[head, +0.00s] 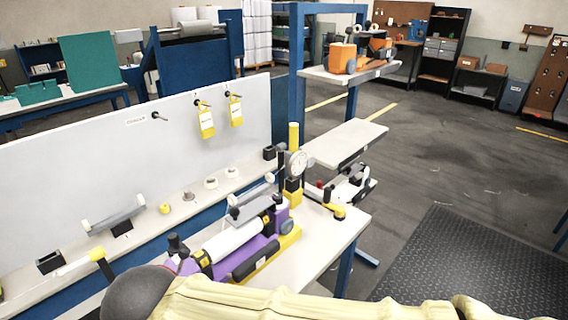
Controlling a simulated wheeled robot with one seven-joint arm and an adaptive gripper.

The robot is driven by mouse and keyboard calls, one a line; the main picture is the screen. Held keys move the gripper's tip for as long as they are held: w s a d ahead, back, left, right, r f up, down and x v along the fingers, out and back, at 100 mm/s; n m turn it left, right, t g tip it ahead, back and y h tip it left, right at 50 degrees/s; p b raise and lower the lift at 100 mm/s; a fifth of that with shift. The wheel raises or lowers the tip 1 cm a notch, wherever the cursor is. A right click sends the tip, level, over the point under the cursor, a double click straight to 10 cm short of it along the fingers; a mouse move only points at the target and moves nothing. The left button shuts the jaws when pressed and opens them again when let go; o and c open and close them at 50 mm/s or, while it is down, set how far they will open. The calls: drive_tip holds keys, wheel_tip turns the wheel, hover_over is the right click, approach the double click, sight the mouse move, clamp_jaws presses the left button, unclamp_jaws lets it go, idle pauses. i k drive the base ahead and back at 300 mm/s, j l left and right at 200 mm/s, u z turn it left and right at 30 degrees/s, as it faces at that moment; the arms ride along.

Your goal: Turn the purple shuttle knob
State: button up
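The purple shuttle (262,246) lies on the light bench at the lower middle, with a white roll (232,240) along its top and a yellow strip along its right side. A round grey-blue knob (287,227) sits at its far right end. A small black knob (175,243) stands at its near left end. I cannot tell which of these is the shuttle knob. My arm, in a cream sleeve, crosses the bottom edge in front of the bench and ends in a dark rounded part at the lower left. My gripper's fingers are not in view.
A dial gauge (297,163) on a yellow and black post stands behind the shuttle. A white panel (100,150) with two yellow tags rises at the left. A second shuttle (350,186) lies farther back. The floor at right is open, with a dark mat (470,262).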

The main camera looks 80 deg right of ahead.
sight(278, 197)
drive_tip(key=z, duration=2.1)
